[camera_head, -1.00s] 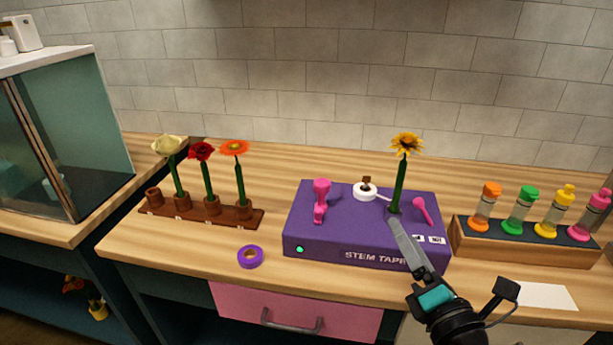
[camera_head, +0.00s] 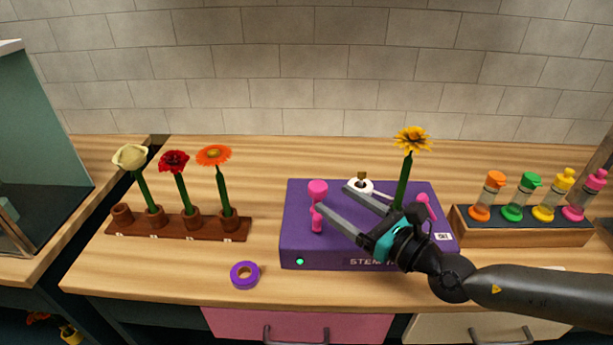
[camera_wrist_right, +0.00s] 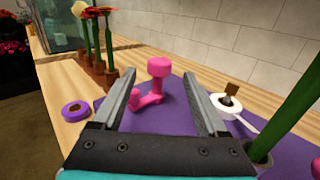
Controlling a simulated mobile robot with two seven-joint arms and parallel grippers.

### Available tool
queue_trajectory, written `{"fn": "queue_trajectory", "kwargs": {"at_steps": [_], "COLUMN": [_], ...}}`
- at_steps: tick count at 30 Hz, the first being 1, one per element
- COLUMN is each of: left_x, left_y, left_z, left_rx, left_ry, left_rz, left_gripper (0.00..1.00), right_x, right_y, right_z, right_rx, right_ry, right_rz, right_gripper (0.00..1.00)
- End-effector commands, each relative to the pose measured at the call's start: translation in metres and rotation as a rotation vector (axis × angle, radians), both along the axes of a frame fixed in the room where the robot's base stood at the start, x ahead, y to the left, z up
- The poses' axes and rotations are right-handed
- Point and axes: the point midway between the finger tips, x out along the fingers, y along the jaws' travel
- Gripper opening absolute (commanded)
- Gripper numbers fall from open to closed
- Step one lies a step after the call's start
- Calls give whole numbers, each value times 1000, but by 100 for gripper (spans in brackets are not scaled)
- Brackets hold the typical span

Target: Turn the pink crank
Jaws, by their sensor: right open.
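The pink crank (camera_head: 317,190) stands on the left part of the purple stem taper box (camera_head: 300,247), with its round knob upright. In the right wrist view the crank (camera_wrist_right: 158,69) shows between and beyond the fingers. My right gripper (camera_head: 333,198) is open, above the box, its fingers pointing left toward the crank. One fingertip overlaps the crank in the head view; I cannot tell whether it touches. A yellow flower (camera_head: 411,140) stands upright in the box behind the gripper. A white tape roll (camera_head: 361,187) sits at the box's back. My left gripper is not in view.
A pink lever (camera_head: 426,205) is on the box's right. A brown rack (camera_head: 185,228) with several flowers stands left, a purple tape roll (camera_head: 245,275) in front. A wooden holder (camera_head: 520,232) with several colour-capped tubes stands right. The counter between rack and box is clear.

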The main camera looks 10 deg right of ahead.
Motion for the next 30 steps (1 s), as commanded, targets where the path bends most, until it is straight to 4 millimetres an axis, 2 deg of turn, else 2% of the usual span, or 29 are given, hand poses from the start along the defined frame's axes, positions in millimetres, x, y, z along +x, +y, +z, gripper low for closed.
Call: {"fn": "queue_trajectory", "kwargs": {"at_steps": [9, 15, 21, 30], "left_x": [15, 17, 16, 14], "left_y": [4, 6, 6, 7], "left_z": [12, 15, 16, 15], "left_rx": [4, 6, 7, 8], "left_ry": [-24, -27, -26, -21], "left_rz": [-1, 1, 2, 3], "left_gripper": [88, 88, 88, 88], "right_x": [46, 69, 79, 81], "right_y": [26, 38, 44, 45], "right_z": [2, 1, 1, 0], "right_rx": [3, 3, 1, 2], "right_ry": [-2, -1, 0, 1], "right_rz": [0, 0, 0, 0], "right_gripper": [76, 76, 76, 76]}}
